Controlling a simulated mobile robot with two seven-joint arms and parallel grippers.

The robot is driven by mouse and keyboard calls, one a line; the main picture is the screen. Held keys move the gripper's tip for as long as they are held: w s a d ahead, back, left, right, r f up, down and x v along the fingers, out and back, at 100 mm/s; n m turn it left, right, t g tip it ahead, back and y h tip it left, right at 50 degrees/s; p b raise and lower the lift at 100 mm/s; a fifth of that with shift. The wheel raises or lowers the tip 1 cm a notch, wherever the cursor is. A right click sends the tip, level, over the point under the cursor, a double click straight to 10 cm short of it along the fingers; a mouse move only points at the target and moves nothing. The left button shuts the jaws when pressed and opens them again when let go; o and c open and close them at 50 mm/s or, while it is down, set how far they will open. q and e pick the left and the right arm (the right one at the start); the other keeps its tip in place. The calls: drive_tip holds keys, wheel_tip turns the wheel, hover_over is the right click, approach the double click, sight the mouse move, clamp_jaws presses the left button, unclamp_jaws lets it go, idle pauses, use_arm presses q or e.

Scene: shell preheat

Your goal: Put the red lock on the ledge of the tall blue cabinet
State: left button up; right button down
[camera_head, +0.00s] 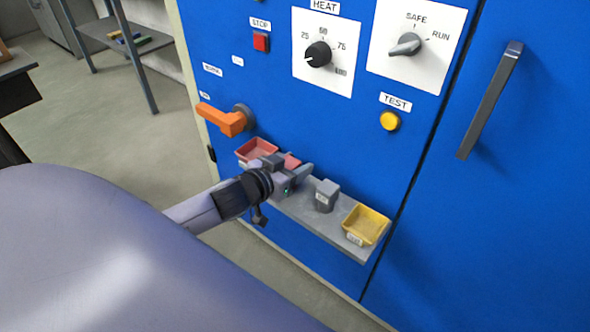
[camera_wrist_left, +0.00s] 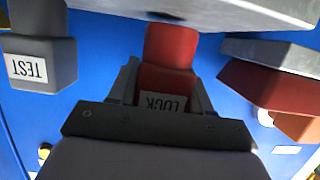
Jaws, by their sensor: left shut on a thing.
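The red lock (camera_wrist_left: 170,55), with a white LOCK label, is between the two fingers of my left gripper (camera_wrist_left: 165,85) in the left wrist view, which looks upside down. In the head view my left gripper (camera_head: 297,173) is shut on the lock (camera_head: 291,162), mostly hidden behind the fingers. It is at the grey ledge (camera_head: 300,208) of the tall blue cabinet (camera_head: 350,140), between a red tray (camera_head: 257,149) and a grey block (camera_head: 326,194). I cannot tell whether the lock touches the ledge. My right gripper is not in view.
A yellow tray (camera_head: 365,224) stands at the ledge's right end. The grey block has a TEST label (camera_wrist_left: 27,67). An orange handle (camera_head: 222,119) juts out above the red tray. Knobs, buttons and a long door handle (camera_head: 490,100) are higher on the cabinet.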

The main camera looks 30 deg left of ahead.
use_arm(q)
drive_tip(key=shift+w+f, duration=0.2)
drive_tip(key=shift+f, duration=0.1)
drive_tip(key=o, duration=1.1)
